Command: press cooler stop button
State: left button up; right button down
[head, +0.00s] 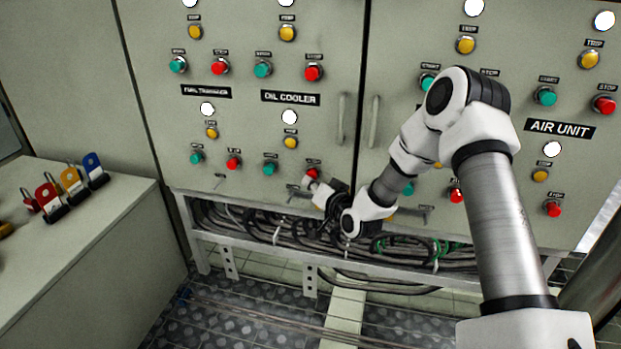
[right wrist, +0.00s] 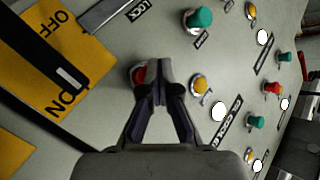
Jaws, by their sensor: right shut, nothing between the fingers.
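The lower red stop button (head: 313,172) sits on the grey cabinet door, below the OIL COOLER label (head: 290,98). My right gripper (head: 309,184) is at this button, with its fingers closed together and empty. In the right wrist view the fingertips (right wrist: 158,68) overlap the right side of the red button (right wrist: 138,76), which is partly hidden. I cannot tell whether they touch it or whether it is pressed in. The green button (head: 269,168) is to its left, and a yellow trip button (head: 291,142) is above. My left gripper is not in view.
Similar buttons and lamps cover both doors, including the AIR UNIT label (head: 560,128) at right. Door handles (head: 341,119) stand between the doors. Cables (head: 290,228) run below the cabinet. A side bench (head: 85,255) holds several coloured padlocks (head: 70,180) at left.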

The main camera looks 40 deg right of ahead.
jog(key=shift+s+a, duration=0.5)
jog(key=shift+a, duration=0.05)
jog(key=shift+s+a, duration=1.65)
jog(key=shift+a, duration=0.25)
